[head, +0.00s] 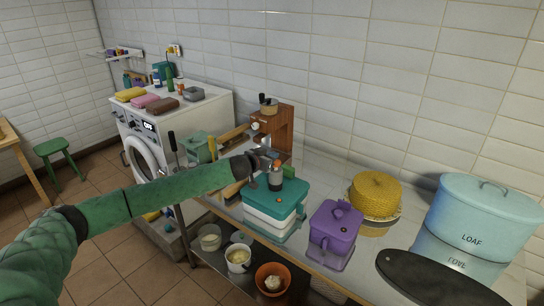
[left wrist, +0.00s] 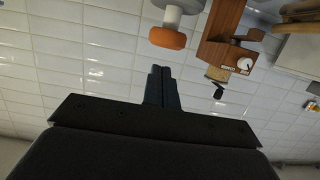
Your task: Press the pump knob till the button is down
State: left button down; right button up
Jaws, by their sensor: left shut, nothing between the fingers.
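A box (head: 262,220) with a teal lid and a white body stands on the metal table. From its lid rises a pump knob (head: 276,180) with a grey stem and an orange cap. A small orange button (head: 278,200) shows on the lid; its height is too small to tell. In the left wrist view, which is upside down, the orange knob (left wrist: 167,38) is just beyond my fingertips. My left gripper (head: 268,153) is shut and empty, close above the knob, with a small gap in the left wrist view (left wrist: 161,70).
A wooden grinder (head: 284,124) stands behind the box. A purple canister (head: 335,226), a yellow woven dome (head: 375,193) and a blue loaf bin (head: 478,210) stand to the right. Pots (head: 238,258) sit on the shelf below. A washing machine (head: 146,150) is at back left.

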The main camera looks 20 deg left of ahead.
aim_at(276, 167)
pick_arm(q)
jog(key=shift+f+p, duration=0.3)
jog(key=shift+f, duration=0.55)
pick_arm(e)
jog(key=shift+s+d, duration=0.2)
jog(key=shift+s, duration=1)
